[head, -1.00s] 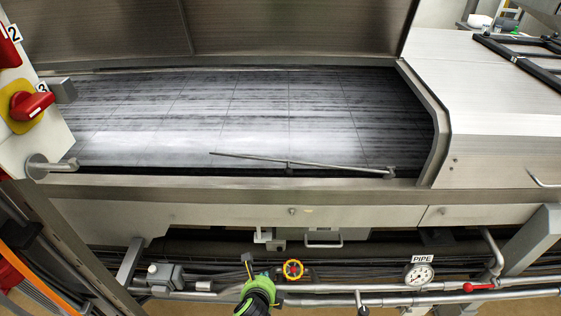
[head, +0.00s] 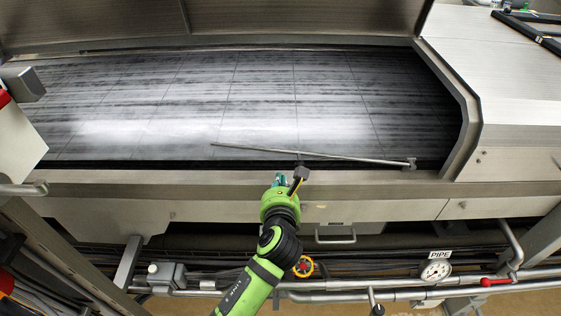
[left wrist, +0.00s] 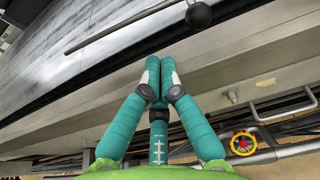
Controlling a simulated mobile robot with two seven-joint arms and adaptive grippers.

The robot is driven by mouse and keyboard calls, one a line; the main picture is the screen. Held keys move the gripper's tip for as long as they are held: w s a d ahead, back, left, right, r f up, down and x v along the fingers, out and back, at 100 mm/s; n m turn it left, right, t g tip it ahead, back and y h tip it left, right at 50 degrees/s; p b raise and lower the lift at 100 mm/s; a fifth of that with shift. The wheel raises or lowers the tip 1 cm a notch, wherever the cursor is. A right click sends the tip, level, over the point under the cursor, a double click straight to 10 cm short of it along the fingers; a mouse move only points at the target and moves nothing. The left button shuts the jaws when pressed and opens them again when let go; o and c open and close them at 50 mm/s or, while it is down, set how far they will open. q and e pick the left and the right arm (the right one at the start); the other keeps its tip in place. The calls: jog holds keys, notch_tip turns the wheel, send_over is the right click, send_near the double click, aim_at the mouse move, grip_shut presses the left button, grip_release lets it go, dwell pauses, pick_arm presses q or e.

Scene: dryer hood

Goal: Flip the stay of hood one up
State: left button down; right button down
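The stay (head: 345,157) of the open hood is a thin grey rod lying low along the front edge of the dryer opening. Its right end meets a small bracket (head: 411,163). In the left wrist view the stay (left wrist: 125,23) crosses at the top, with a dark round knob (left wrist: 198,14) beside it. My left gripper (head: 280,179) is at the front sill, just below the middle of the stay and apart from it. In the left wrist view its teal fingertips (left wrist: 160,70) are together with nothing visible between them. My right gripper is not in view.
The hood lid (head: 290,22) stands raised above the dark dryer bed (head: 250,100). A metal side housing (head: 515,90) bounds the right. The space above the bed is clear.

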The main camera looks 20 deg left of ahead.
aim_at(280, 161)
pick_arm(q)
jog(key=x, duration=1)
jog(key=shift+w+r+p, duration=0.1)
jog(key=shift+p, duration=0.25)
